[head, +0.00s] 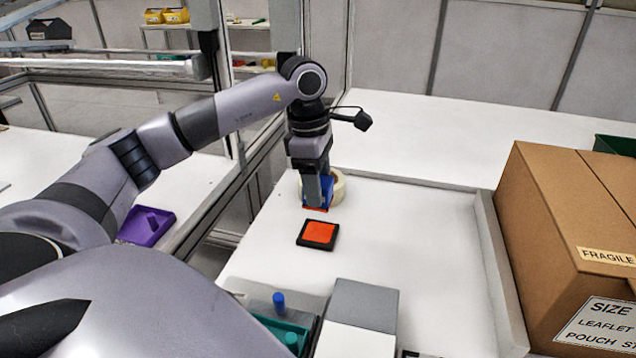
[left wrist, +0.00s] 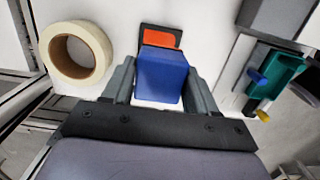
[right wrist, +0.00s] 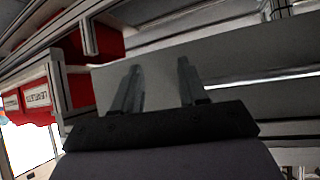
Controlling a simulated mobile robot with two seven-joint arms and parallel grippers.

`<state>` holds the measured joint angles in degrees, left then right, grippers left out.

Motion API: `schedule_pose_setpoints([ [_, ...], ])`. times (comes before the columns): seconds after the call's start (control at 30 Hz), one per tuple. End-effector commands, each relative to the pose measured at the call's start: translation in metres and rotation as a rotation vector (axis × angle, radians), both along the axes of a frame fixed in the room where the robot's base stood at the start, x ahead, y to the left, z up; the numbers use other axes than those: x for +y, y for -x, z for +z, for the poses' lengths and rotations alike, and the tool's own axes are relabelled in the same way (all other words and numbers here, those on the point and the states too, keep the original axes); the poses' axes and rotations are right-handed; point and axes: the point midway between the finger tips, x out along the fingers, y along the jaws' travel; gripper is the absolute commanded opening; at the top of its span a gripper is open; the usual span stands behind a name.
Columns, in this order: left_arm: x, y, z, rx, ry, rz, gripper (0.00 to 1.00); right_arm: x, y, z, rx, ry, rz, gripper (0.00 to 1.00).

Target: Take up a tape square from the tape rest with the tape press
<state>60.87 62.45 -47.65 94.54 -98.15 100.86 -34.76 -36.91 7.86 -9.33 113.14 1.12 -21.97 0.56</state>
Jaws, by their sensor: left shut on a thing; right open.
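The tape press is a blue block (head: 326,190), held upright by my left gripper (head: 318,182) above the white table. It also shows between the fingers in the left wrist view (left wrist: 162,76). A thin red-orange strip (head: 315,209) shows along its lower edge; its underside is hidden. The tape rest is a flat black pad (head: 303,243) just nearer than the press, with an orange tape square (head: 319,232) on it. In the left wrist view the rest (left wrist: 146,27) is partly hidden behind the press. My right gripper (right wrist: 160,85) is open and empty, away from the table things.
A cream tape roll (left wrist: 76,52) stands beside the press. A grey block (head: 362,305) and a teal tray (head: 285,335) with a blue-topped item lie nearer. A large cardboard box (head: 570,230) stands right, behind a raised grey edge (head: 497,265). The table between is clear.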

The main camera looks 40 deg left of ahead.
Motion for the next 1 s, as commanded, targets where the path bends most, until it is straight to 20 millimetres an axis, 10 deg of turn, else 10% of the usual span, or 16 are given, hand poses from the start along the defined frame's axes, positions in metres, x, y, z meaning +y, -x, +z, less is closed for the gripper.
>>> schedule_pose_setpoints([
  [0.5,0.000,0.000,0.046,-0.001,0.000,0.000,0.33,-0.004,0.005,0.028,0.002,0.016,0.001,0.43],
  [1.0,0.000,0.000,0.050,-0.001,0.000,0.000,0.33,-0.003,0.004,0.033,0.000,0.016,0.003,0.43],
])
